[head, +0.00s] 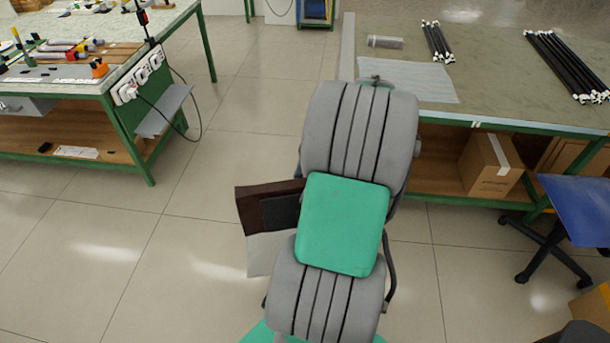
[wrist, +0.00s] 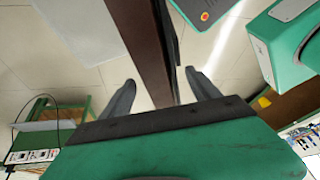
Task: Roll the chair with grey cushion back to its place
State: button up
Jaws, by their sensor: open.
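The chair with grey cushion is partly hidden behind my arm in the head view. Its dark brown backrest (head: 256,203) and part of its light grey seat cushion (head: 262,254) show left of the arm. In the wrist view the backrest (wrist: 140,38) appears edge-on as a brown board with a black part on one side. The grey cushion (wrist: 85,28) is at upper left there. My gripper (wrist: 162,88) is open, with one finger on each side of the board. I see gaps beside the board, so it is not clamped. The gripper is hidden in the head view.
A green-framed workbench (head: 480,120) with black rods stands at the back right, a carton (head: 490,165) on its lower shelf. A blue chair (head: 583,208) is at right. Another bench (head: 55,97) with tools is at left.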

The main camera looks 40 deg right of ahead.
aim_at(298, 195)
jog(key=x, duration=0.4)
jog(key=shift+a+f, duration=0.15)
jog(key=shift+f, duration=0.15)
jog(key=shift+c, duration=0.3)
grip_shut()
dwell(0.4)
jog(key=s+d, duration=0.6)
jog(key=d, duration=0.3)
jog(key=s+d, duration=0.6)
jog(key=d, duration=0.3)
jog(key=shift+d+p, duration=0.3)
jog(key=shift+d, duration=0.1)
jog(key=shift+o, duration=0.3)
grip_release()
jog(key=shift+w+a, duration=0.1)
jog(key=shift+a, duration=0.05)
